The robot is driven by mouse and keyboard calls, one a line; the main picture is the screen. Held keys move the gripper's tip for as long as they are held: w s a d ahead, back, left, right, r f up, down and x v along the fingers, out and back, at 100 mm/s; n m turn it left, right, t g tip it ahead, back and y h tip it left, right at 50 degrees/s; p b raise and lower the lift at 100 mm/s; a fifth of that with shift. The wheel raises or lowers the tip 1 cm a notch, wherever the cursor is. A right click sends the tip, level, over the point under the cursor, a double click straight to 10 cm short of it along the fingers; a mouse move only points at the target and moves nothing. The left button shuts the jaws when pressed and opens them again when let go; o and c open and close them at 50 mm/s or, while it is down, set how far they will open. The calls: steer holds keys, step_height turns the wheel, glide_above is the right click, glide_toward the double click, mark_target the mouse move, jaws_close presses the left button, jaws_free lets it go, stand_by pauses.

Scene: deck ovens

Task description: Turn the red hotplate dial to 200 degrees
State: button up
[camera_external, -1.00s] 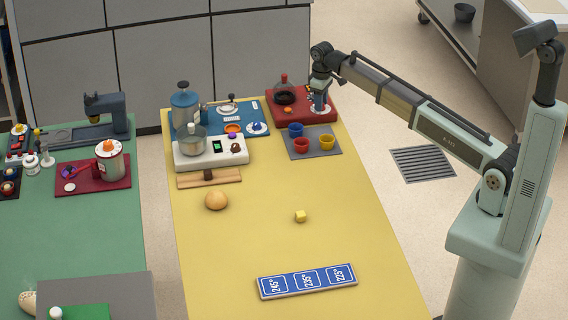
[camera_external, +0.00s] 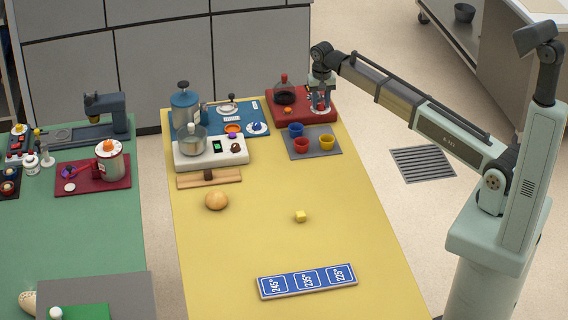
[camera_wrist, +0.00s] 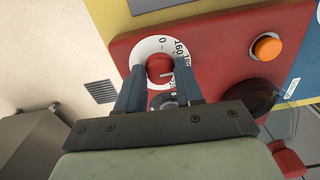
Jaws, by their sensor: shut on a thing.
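The red hotplate (camera_external: 297,119) stands at the far right corner of the yellow table; its red top also shows in the wrist view (camera_wrist: 222,44). Its red dial knob (camera_wrist: 159,68) sits on a white scale disc (camera_wrist: 146,48). A small pale mark shows on the knob, pointing roughly right in the wrist view. My gripper (camera_wrist: 160,75) is shut on the knob, one finger on each side. In the external view my gripper (camera_external: 320,108) is over the hotplate's right part and hides the knob.
An orange button (camera_wrist: 267,46) and a dark round plate with a glass vessel (camera_wrist: 252,95) are beside the dial. A grey mat (camera_external: 313,150) with small cups lies in front. A white hotplate (camera_external: 210,152) stands left.

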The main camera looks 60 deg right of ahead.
mark_target(321, 104)
steer(key=m, duration=0.3)
steer(key=shift+m, duration=2.1)
steer(key=o, duration=1)
step_height(321, 104, up, 14)
steer(key=shift+f, duration=0.1)
